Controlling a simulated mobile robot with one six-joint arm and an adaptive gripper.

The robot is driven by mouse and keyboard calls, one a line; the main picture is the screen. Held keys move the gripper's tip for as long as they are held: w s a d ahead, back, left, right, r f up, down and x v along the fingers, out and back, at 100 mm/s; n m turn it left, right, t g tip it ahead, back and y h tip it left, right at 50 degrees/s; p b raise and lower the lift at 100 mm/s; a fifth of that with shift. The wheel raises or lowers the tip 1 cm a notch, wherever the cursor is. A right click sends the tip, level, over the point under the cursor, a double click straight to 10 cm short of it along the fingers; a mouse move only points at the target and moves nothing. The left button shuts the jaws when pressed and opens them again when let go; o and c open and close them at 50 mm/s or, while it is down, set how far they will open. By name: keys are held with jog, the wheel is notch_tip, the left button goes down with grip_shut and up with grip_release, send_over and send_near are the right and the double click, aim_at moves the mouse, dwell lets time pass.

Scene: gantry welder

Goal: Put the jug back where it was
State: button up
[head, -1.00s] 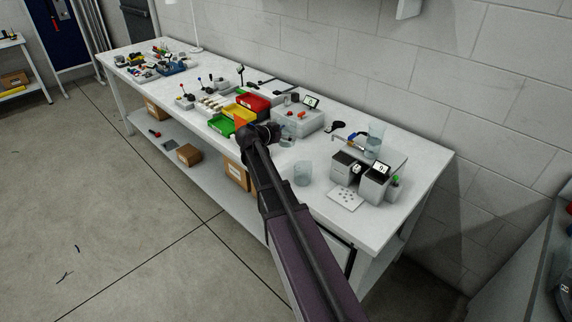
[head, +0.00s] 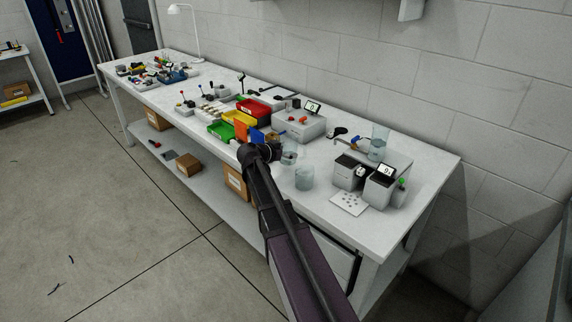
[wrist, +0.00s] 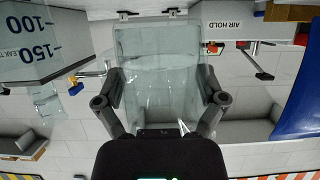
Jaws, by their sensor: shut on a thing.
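My gripper (head: 270,151) is above the near part of the workbench, to the left of the standing clear beaker. In the wrist view its two fingers (wrist: 161,100) are closed on the sides of the clear jug (wrist: 158,65). The jug also shows in the head view (head: 289,157), just right of the fingers and partly hidden by them. I cannot tell whether its base touches the bench. The clear beaker (head: 304,178) stands on the bench close by. A vessel marked 100 and 150 (wrist: 30,45) fills the left of the wrist view.
The workbench (head: 325,208) carries green (head: 219,132), yellow (head: 239,117) and red bins (head: 254,107) left of my gripper. A grey box with a display (head: 299,124) stands behind it. A tall clear cylinder (head: 379,143) and grey instruments (head: 380,187) stand at the right.

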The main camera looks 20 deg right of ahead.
aim_at(287, 160)
dwell(0.3)
jog(key=shift+f+b, duration=1.9)
jog(key=shift+f, duration=0.15)
jog(key=o, duration=1)
jog(key=shift+r, duration=0.25)
jog(key=p+v, duration=0.4)
jog(key=v, duration=0.8)
jog(key=shift+p, duration=0.35)
jog(key=shift+f, duration=0.15)
